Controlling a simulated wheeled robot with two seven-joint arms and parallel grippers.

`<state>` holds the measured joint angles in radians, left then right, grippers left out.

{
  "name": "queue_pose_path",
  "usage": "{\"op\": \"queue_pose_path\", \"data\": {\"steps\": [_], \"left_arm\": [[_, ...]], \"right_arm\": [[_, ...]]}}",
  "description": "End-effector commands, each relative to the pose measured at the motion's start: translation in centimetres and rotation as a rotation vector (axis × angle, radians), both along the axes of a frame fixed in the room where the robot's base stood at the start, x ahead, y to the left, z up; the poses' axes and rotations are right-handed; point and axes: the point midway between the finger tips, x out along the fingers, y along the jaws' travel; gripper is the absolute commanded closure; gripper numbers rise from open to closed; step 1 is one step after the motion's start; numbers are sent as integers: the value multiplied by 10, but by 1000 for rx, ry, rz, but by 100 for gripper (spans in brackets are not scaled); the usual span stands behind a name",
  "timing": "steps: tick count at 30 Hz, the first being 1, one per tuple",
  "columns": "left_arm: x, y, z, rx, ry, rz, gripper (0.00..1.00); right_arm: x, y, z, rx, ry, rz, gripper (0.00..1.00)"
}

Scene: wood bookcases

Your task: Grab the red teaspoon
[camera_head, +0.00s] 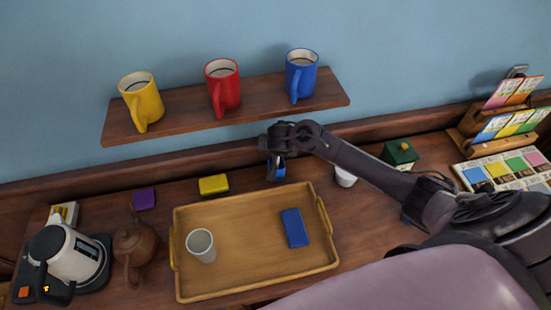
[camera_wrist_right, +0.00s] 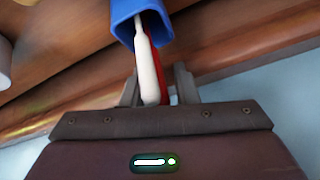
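A blue holder (camera_head: 276,173) stands on the wooden counter behind the tray, below my right gripper (camera_head: 276,148). In the right wrist view, the blue holder (camera_wrist_right: 143,20) contains a red handle (camera_wrist_right: 160,86), which appears to be the red teaspoon, and a white handle (camera_wrist_right: 148,70). The white handle partly covers the red one. The right gripper's fingers stand apart on either side of both handles, with no clear contact. The spoon bowls are hidden. My left gripper is not in view.
A wooden tray (camera_head: 186,288) holds a whitish cup (camera_head: 201,245) and a blue box (camera_head: 295,228). A shelf (camera_head: 182,120) with yellow, red and blue mugs is above. A kettle (camera_head: 72,255) and brown teapot (camera_head: 133,247) stand left; a white cup (camera_head: 345,177) is right of the holder.

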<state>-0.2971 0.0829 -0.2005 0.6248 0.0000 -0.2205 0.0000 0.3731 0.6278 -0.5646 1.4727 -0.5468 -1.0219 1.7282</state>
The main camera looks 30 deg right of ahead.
Motion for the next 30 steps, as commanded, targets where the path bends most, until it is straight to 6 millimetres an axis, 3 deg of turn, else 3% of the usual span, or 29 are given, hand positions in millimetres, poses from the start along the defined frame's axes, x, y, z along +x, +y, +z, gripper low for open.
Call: {"op": "queue_pose_path", "data": {"steps": [3,9,16,30], "left_arm": [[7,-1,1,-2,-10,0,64],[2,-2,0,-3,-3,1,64],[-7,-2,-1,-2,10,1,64],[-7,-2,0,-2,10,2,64]], "right_arm": [[3,-2,-5,-2,0,0,73],[3,-1,-6,-1,-1,1,73],[3,-1,-5,-1,-1,1,100],[4,0,-4,3,-3,3,100]]}}
